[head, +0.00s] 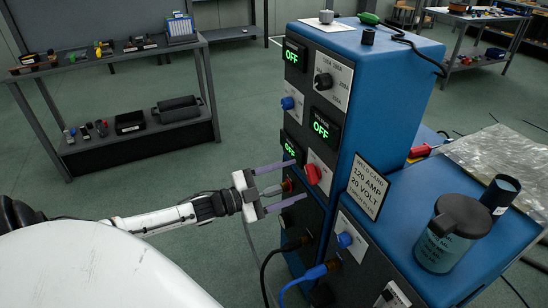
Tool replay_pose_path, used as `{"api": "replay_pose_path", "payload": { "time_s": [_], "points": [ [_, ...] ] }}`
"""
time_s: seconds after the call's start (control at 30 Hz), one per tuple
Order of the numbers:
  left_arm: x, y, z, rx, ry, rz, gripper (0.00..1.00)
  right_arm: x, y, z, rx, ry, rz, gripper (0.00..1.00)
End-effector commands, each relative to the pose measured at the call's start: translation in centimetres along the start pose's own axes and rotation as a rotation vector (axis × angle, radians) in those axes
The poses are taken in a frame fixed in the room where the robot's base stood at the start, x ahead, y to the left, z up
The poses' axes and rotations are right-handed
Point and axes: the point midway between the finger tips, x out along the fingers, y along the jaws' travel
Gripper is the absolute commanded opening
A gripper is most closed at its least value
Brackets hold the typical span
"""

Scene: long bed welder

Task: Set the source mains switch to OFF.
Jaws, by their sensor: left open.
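The blue welding source cabinet (373,90) stands right of centre, its dark control face turned to the left. A red rotary knob (313,174) sits on a white plate at mid-height of that face; I take it for the mains switch, but its label is too small to read. My left gripper (302,181) is open in front of the face, its two purple fingers level with the knob, one higher and one lower. The fingertips are close to the knob; I cannot tell whether they touch it. A grey part with a reddish end (286,186) shows between the fingers. My right gripper is out of view.
Green OFF displays (321,127) and blue knobs (288,103) are on the face. Black (285,247) and blue cables (303,276) hang below. A weld card (368,186) and dark canister (452,232) stand at right. A shelf (140,140) is at left; open floor lies between.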

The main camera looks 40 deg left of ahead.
Motion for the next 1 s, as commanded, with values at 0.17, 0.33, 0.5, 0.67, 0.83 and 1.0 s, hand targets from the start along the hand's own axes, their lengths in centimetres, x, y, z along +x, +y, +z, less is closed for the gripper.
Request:
{"api": "replay_pose_path", "payload": {
  "time_s": [0.17, 0.33, 0.5, 0.67, 0.83, 1.0],
  "points": [
    [-3.4, 0.1, 0.0, -0.001, -0.003, 0.003, 0.64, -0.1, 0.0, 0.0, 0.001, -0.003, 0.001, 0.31],
    [-5.5, 0.1, 0.0, -0.001, -0.002, 0.002, 0.64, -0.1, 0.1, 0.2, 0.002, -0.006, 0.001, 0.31],
    [-6.3, 0.0, 0.0, -0.001, 0.0, 0.0, 0.64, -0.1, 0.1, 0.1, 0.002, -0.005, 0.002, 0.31],
    [-6.4, 0.0, 0.0, -0.001, 0.001, 0.0, 0.64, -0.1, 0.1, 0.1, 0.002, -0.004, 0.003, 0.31],
    [-6.4, 0.0, 0.0, -0.001, 0.0, 0.0, 0.64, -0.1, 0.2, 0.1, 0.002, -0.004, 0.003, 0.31],
    [-6.4, 0.0, 0.0, -0.001, 0.0, 0.0, 0.64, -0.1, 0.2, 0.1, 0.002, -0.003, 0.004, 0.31]
  ]
}}
